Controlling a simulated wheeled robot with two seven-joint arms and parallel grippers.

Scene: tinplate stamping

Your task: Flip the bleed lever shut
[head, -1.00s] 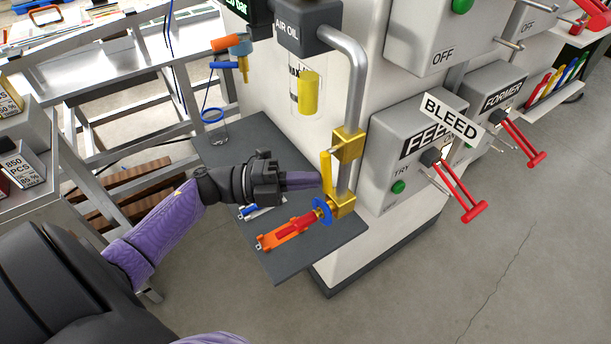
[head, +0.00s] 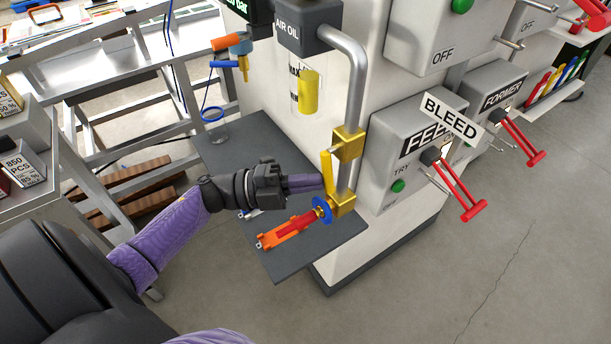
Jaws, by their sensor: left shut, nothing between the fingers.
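The yellow bleed lever (head: 327,174) hangs down, slightly tilted, beside the vertical grey pipe, near the upper brass valve block (head: 349,144). A white BLEED sign (head: 450,117) stands to its right. My left gripper (head: 318,183) is shut and empty, its fingers pointing right. Its fingertips are at the left side of the lever's lower part; I cannot tell whether they touch it. My right gripper is not in view.
A grey shelf (head: 290,252) below holds an orange-red tool (head: 285,232). A blue ring (head: 322,210) and a lower brass block (head: 343,204) sit just under the lever. Red-handled levers (head: 462,190) stick out at the right.

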